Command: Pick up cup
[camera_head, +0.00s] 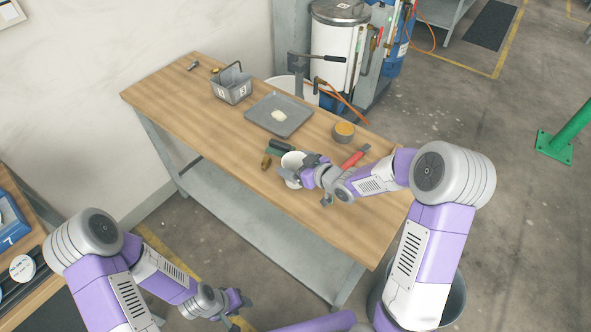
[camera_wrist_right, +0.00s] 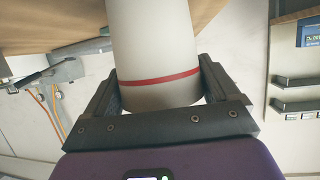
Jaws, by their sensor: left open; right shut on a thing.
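A white cup (camera_head: 291,161) is at the front part of the wooden table, and my right gripper (camera_head: 305,172) is shut on it. In the right wrist view the cup (camera_wrist_right: 155,50) has a red band and sits between the two dark fingers of my right gripper (camera_wrist_right: 160,95). I cannot tell whether the cup touches the table. My left gripper (camera_head: 237,305) is open and empty, low in front of the table and away from the cup.
On the wooden table (camera_head: 230,140) are a grey tray (camera_head: 265,123) with a pale lump, a grey bin (camera_head: 232,91), a small round container (camera_head: 343,132), a red-handled tool (camera_head: 355,157) and a dark green object (camera_head: 281,146). The table's right front part is clear.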

